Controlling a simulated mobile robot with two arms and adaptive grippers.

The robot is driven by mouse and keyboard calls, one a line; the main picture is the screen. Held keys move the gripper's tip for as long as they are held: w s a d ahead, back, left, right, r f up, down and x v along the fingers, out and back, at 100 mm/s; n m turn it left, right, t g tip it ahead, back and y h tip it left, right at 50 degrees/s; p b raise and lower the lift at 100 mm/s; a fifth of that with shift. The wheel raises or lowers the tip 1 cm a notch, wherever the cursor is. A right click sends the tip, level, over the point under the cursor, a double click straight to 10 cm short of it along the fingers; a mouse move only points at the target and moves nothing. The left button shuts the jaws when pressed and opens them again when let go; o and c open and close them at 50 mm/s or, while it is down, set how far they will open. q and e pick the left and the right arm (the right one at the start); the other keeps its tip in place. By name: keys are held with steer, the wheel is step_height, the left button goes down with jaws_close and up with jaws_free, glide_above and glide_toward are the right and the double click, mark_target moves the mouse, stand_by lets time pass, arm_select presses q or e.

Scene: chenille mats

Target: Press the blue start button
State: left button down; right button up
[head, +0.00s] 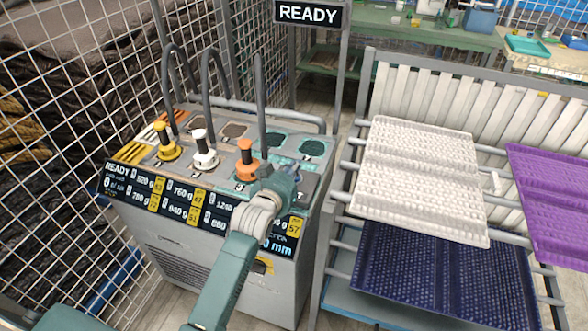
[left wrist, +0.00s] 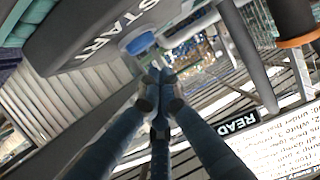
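The blue start button (left wrist: 140,43) shows in the left wrist view, set in a grey panel beside the word START. My left gripper (left wrist: 160,76) has its two fingers together and holds nothing. Its tips look close to the button, but I cannot tell whether they touch it. In the head view my left gripper (head: 284,180) is over the right part of the grey console (head: 215,265), and it hides the start button there. My right gripper is in neither view.
On the console stand a yellow lever (head: 166,146), a white lever (head: 203,152) and an orange lever (head: 246,160), with upright grey posts behind. A READY sign (head: 308,12) hangs above. A rack with white (head: 420,175), purple (head: 560,205) and navy (head: 440,280) mats stands right.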

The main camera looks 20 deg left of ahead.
arm_select(q)
steer(key=shift+s+f, duration=0.1)
steer(key=shift+f, duration=0.75)
